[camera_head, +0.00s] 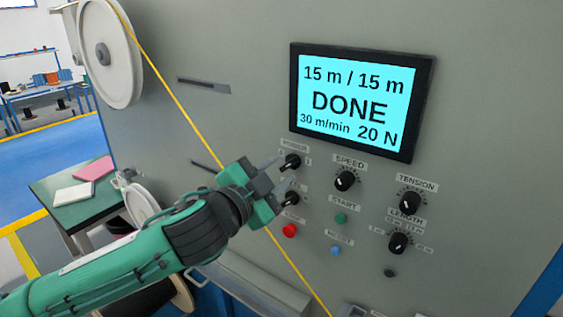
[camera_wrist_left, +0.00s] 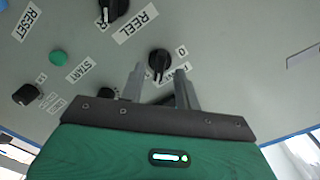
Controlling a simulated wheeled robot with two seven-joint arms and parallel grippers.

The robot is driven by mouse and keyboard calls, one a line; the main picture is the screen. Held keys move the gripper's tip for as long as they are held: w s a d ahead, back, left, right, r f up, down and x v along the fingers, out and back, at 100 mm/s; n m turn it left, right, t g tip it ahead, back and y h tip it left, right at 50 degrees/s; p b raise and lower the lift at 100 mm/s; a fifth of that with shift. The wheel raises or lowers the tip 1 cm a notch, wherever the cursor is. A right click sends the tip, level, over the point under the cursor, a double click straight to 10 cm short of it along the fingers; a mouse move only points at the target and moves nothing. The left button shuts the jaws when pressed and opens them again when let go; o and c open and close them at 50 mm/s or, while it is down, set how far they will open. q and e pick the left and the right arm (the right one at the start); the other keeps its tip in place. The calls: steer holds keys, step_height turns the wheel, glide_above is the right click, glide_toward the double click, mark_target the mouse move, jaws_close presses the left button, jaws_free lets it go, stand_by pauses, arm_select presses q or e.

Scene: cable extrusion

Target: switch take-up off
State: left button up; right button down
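The lower-left black rotary switch (camera_head: 292,198) is partly covered by my gripper; its label is partly hidden. In the left wrist view a black switch (camera_wrist_left: 113,8) at the top edge stands beside a label reading REEL. The POWER switch (camera_head: 291,161) is just above it. My left gripper (camera_head: 279,172) is open and empty, its fingers pointing at the panel near these two switches. In the left wrist view its fingertips (camera_wrist_left: 159,72) flank a black switch (camera_wrist_left: 159,62) marked 0 and 1; contact cannot be told. My right gripper is not in view.
The screen (camera_head: 352,105) reads DONE, 15 m / 15 m. SPEED (camera_head: 345,181), TENSION (camera_head: 411,202) and LENGTH (camera_head: 398,243) knobs lie right of the gripper. Green START (camera_head: 341,218), red (camera_head: 289,230) and blue (camera_head: 336,251) buttons are close by. A yellow cable (camera_head: 165,88) runs behind my arm.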

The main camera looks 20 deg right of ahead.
arm_select(q)
steer(key=shift+w+d, duration=0.4)
steer(key=shift+d, duration=0.25)
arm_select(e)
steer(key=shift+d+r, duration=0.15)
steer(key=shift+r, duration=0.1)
arm_select(q)
steer(key=shift+c, duration=0.2)
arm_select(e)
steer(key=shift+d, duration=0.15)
arm_select(q)
jaws_close()
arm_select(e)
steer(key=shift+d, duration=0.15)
